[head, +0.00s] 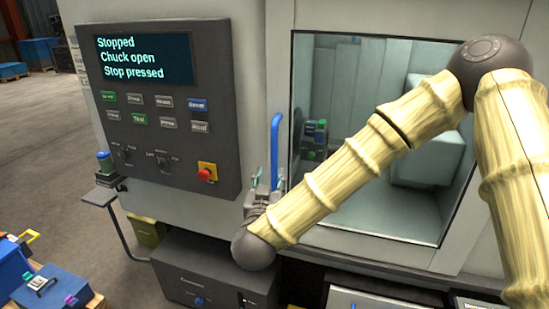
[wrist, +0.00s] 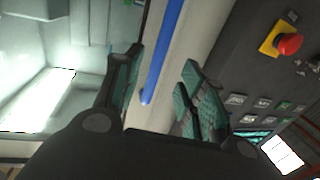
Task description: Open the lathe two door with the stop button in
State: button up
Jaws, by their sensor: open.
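The lathe door (head: 284,70) has a large window and looks closed. Its vertical blue handle (head: 275,140) is at the left edge of the window. My gripper (head: 265,180) is open at the lower part of the handle. In the wrist view the handle (wrist: 162,50) runs between the two open fingers, apart from the left one; contact cannot be told. The red stop button (head: 204,174) sits on a yellow plate, and it also shows in the wrist view (wrist: 289,43). The display (head: 145,60) reads "Stopped", "Chuck open", "Stop pressed".
The dark control panel (head: 160,150) with several buttons is left of the handle. A small shelf with a blue-topped cup (head: 105,163) sticks out at its left. Dark boxes (head: 205,270) stand below the machine. Blue cases (head: 50,288) lie at lower left; floor beyond is open.

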aim_at(274, 161)
jog(key=w+p, duration=0.1)
jog(key=w, duration=0.2)
jog(key=w+p, duration=0.1)
jog(key=w, duration=0.2)
jog(key=w+d+p, duration=0.1)
jog(key=w+p, duration=0.1)
jog(key=w, duration=0.1)
jog(key=shift+w, duration=0.1)
jog(key=shift+w+d, duration=0.1)
jog(key=shift+w, duration=0.55)
grip_shut()
